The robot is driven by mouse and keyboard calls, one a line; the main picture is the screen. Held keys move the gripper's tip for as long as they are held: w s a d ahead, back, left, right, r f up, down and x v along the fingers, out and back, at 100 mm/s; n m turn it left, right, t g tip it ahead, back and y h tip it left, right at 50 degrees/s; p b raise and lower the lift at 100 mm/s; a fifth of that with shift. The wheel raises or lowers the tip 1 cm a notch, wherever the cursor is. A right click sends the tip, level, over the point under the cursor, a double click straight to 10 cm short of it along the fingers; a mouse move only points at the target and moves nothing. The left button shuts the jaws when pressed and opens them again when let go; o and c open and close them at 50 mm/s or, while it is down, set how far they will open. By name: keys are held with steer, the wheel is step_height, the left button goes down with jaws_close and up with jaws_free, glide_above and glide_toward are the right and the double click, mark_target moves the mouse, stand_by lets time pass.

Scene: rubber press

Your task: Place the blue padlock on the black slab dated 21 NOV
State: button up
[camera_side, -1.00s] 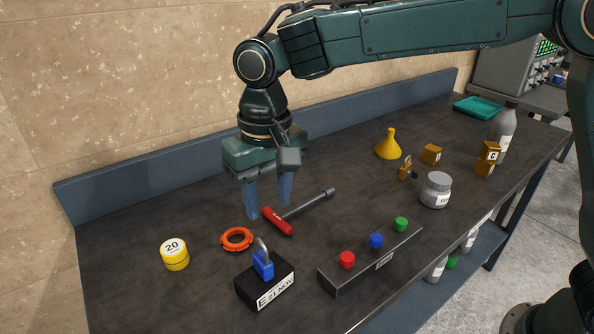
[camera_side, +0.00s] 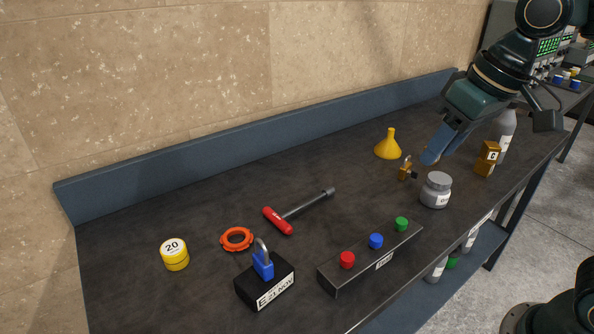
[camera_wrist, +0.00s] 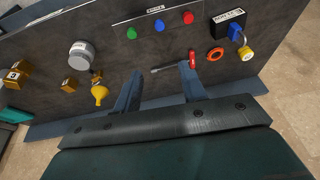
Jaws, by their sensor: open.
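The blue padlock (camera_side: 263,266) sits upright on top of the black slab (camera_side: 258,290), whose white label reads E and 21 NOV. In the wrist view the padlock (camera_wrist: 236,33) and slab (camera_wrist: 224,19) show at the upper right. My gripper (camera_side: 432,156) is at the right part of the bench, tilted, far from the slab, near the brass block and grey jar. Its fingers stand apart in the wrist view (camera_wrist: 161,78), with nothing between them.
An orange ring (camera_side: 237,239), a yellow weight marked 20 (camera_side: 174,255), a red-handled tool (camera_side: 279,221) and a button box (camera_side: 360,267) surround the slab.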

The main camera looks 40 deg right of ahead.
steer(key=s+d+f+t, duration=0.1)
steer(key=s+d+f, duration=0.2)
steer(key=s, duration=0.6)
steer(key=shift+d+f+t+h, duration=0.25)
steer(key=shift+d+t+h, duration=0.15)
steer(key=shift+d, duration=0.7)
